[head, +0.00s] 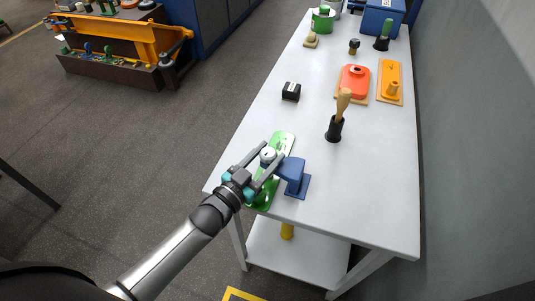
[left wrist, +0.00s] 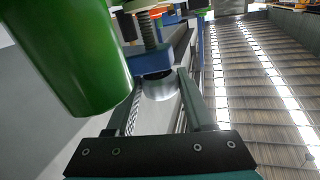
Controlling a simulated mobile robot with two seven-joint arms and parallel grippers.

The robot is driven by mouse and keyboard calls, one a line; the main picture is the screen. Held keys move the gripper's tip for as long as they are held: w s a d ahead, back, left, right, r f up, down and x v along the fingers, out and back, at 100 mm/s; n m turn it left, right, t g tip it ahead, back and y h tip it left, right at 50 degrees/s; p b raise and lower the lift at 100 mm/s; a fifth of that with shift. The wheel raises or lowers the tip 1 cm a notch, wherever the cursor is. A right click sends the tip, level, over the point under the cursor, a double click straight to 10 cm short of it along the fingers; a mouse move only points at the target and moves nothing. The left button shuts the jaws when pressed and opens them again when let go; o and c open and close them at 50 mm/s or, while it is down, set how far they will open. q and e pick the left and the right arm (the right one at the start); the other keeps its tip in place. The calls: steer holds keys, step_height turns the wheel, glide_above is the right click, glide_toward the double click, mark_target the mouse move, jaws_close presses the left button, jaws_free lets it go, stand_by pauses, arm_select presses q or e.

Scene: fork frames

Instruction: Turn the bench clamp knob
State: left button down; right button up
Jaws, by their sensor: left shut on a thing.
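A blue bench clamp (head: 296,172) stands near the front left corner of the white table (head: 370,200). Its round silver knob (head: 267,154) sits on the clamp's left side, over a long green object (head: 285,138). My left gripper (head: 270,151) reaches in from the lower left and is shut on the knob. In the left wrist view the silver knob (left wrist: 160,88) is between the two fingers, with a threaded screw (left wrist: 148,30) and blue clamp part (left wrist: 155,57) beyond it. My right gripper is not in view.
A large green cylindrical shape (left wrist: 72,50) is close beside the fingers in the left wrist view. A black holder with a wooden-handled tool (head: 335,128), a black box (head: 291,92), and red (head: 355,82) and orange (head: 391,80) pieces stand farther back. The table's right front is clear.

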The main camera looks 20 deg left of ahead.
arm_select(q)
steer(key=shift+c, duration=1.4)
jaws_free()
steer(key=v, duration=1.5)
steer(key=shift+p, duration=0.4)
steer(key=shift+a, duration=0.1)
